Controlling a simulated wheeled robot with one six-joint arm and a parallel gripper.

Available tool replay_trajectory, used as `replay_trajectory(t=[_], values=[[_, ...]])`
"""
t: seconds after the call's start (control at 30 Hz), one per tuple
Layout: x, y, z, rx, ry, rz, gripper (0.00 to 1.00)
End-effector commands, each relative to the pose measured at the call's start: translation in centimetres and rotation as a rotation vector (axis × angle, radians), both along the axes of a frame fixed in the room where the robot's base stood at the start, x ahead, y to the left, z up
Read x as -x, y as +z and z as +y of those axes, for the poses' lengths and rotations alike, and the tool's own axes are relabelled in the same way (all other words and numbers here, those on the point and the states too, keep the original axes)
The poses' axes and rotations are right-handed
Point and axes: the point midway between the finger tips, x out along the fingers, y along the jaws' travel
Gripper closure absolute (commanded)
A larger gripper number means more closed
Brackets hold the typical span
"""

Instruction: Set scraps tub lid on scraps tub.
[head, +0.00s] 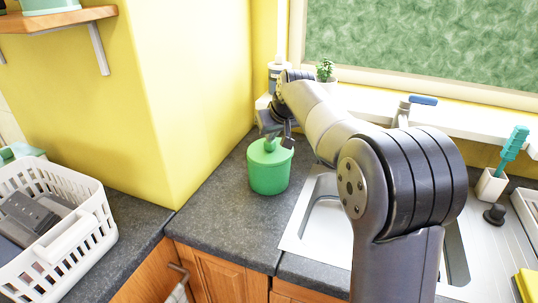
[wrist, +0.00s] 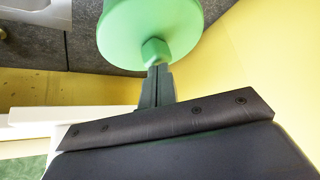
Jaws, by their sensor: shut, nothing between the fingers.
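The green scraps tub (head: 269,178) stands on the dark counter, in the corner left of the sink. Its lighter green lid (head: 258,155) lies on top of it and looks level, with a knob (head: 269,145) in the middle. In the wrist view the lid (wrist: 170,20) covers the tub's body, and its knob (wrist: 156,50) points toward my fingers. My gripper (head: 286,143) is just above the lid, beside the knob. In the wrist view my gripper's fingers (wrist: 158,69) are shut and empty, with tips close to the knob; I cannot tell whether they touch it.
The sink (head: 315,213) is right of the tub, partly behind my arm. A white basket (head: 75,243) stands on the left counter. A potted plant (head: 325,72) is on the sill behind. A brush in a holder (head: 491,186) stands far right. Counter in front of the tub is clear.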

Motion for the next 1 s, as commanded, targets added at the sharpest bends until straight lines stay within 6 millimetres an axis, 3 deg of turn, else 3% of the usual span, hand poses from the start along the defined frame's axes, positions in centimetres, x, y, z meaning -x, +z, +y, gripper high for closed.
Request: replay_trajectory(t=[0.47,1.0], values=[[0.1,-0.2,0.0,0.003,0.0,0.014,1.0],[0.1,4.5,0.0,0.002,0.001,0.007,1.0]])
